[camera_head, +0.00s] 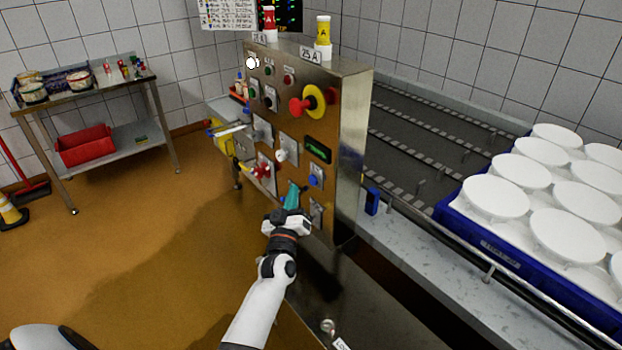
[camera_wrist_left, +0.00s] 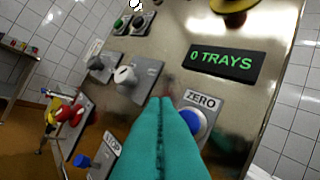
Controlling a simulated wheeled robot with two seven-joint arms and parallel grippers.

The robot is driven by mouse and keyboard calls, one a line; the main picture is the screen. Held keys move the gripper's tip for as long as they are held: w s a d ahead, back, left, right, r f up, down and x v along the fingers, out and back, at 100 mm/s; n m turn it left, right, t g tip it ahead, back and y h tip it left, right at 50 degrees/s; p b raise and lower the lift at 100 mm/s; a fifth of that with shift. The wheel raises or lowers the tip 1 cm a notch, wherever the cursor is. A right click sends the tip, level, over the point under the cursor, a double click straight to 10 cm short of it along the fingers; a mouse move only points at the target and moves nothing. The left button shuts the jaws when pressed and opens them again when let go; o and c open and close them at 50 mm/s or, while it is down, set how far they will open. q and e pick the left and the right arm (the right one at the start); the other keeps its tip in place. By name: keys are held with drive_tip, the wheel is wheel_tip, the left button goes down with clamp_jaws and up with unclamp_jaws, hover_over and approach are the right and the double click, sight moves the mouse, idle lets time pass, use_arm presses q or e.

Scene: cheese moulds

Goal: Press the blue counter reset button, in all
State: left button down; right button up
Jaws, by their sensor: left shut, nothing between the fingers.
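The blue button (camera_head: 313,181) sits on a grey plate on the steel control panel (camera_head: 349,125), below a small dark display (camera_head: 317,149). In the left wrist view the blue button (camera_wrist_left: 196,122) has a pale collar and a ZERO label above it. The display (camera_wrist_left: 226,62) there reads "0 TRAYS" in green. My left gripper (camera_head: 293,190) is shut and empty, its teal fingers pointing at the panel. In the left wrist view the fingertips (camera_wrist_left: 162,102) cover the button's left edge. I cannot tell whether they touch it. My right gripper is not in view.
A red knob on a yellow disc (camera_head: 314,101) sticks out above the display. A white knob (camera_wrist_left: 125,76) and a red valve handle (camera_wrist_left: 69,115) are left of the fingers. A conveyor (camera_head: 430,130) and blue tray of white moulds (camera_head: 462,223) stand right.

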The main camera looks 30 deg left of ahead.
use_arm(q)
drive_tip(key=shift+s+a, duration=0.2)
drive_tip(key=shift+s, duration=0.3)
drive_tip(key=shift+s+a, duration=0.2)
drive_tip(key=shift+s, duration=0.25)
drive_tip(key=shift+f, duration=0.1)
drive_tip(key=s+d+f+m+g+h, duration=0.2)
drive_tip(key=d+f+h, duration=0.1)
drive_tip(key=f, duration=0.8)
drive_tip(key=s+d+f+m+g+h, duration=0.2)
drive_tip(key=d+f+m, duration=0.15)
drive_tip(key=f, duration=0.65)
drive_tip(key=s+d+f+m+g+h, duration=0.1)
drive_tip(key=s+d+f+g, duration=0.15)
drive_tip(key=s+f, duration=0.45)
drive_tip(key=s+d+f+m+g+h, duration=0.1)
drive_tip(key=s+d+f+g, duration=0.2)
drive_tip(key=f, duration=0.5)
drive_tip(key=s+f+m+g, duration=0.1)
drive_tip(key=s+f+g, duration=0.2)
drive_tip(key=s, duration=0.9)
drive_tip(key=s+d+f+m+g, duration=0.1)
drive_tip(key=s+f+m+g, duration=0.1)
drive_tip(key=s+f, duration=0.6)
drive_tip(key=s+f+m+g, duration=0.1)
drive_tip(key=s+f+g, duration=0.3)
drive_tip(key=s, duration=1.2)
wheel_tip(320, 180, down, 2)
drive_tip(key=shift+s+d+h, duration=0.3)
drive_tip(key=shift+s, duration=0.05)
